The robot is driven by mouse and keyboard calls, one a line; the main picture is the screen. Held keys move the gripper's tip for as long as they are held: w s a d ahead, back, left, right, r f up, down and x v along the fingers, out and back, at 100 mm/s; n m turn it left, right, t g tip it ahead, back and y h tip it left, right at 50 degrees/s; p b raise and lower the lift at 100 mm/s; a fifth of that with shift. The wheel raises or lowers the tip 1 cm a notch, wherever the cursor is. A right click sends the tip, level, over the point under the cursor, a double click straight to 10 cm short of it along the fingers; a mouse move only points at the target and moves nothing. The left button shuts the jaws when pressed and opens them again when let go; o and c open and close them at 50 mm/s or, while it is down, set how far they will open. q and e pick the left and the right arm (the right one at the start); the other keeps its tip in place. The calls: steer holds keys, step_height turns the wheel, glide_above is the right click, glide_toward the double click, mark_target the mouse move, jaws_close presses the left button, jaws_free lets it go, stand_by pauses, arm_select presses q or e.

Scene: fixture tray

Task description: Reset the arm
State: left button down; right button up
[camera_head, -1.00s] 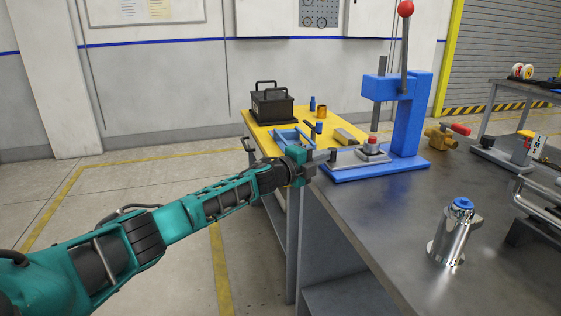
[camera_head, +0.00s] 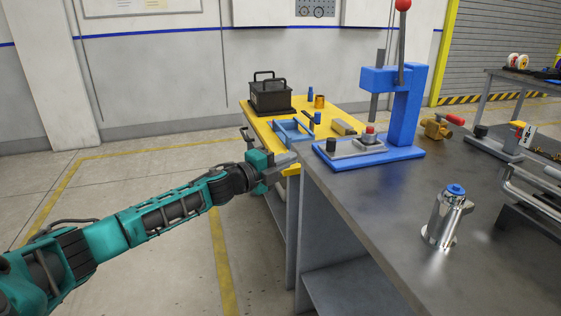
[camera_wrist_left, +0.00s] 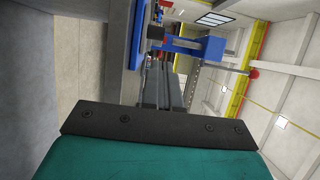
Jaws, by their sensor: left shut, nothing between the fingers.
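My left arm comes in from the left in the head view, teal and black, stretched out toward the workbench. Its gripper (camera_head: 286,163) is at the left edge of the grey bench, in front of the yellow work surface. The gripper is shut and empty. In the left wrist view the two grey fingers (camera_wrist_left: 162,86) lie together, pointing toward the blue press (camera_wrist_left: 192,47). My right gripper is not in view.
The blue press (camera_head: 404,120) with a red-knobbed lever stands on the grey bench (camera_head: 375,210). A shiny metal cylinder (camera_head: 441,222) with a blue top stands nearer. A black box (camera_head: 270,97) and a blue frame (camera_head: 293,131) sit on the yellow surface (camera_head: 345,113). Floor left of the bench is clear.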

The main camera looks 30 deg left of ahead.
arm_select(q)
steer(key=s+d+f+n+g+y+p, duration=0.15)
steer(key=s+d+f+n+p, duration=0.25)
steer(key=s+d+f+n, duration=0.7)
steer(key=s+d+f+n+g+y+p, duration=0.1)
steer(key=s+d+f+n+g, duration=0.1)
steer(key=s, duration=0.8)
steer(key=s+d+f+n+g+y+p, duration=0.1)
steer(key=s+d+f+n+g+p, duration=0.1)
steer(key=s+f+n, duration=0.4)
steer(key=s+d+f+g, duration=0.1)
steer(key=s+d, duration=0.1)
steer(key=s, duration=0.3)
steer(key=shift+d, duration=0.25)
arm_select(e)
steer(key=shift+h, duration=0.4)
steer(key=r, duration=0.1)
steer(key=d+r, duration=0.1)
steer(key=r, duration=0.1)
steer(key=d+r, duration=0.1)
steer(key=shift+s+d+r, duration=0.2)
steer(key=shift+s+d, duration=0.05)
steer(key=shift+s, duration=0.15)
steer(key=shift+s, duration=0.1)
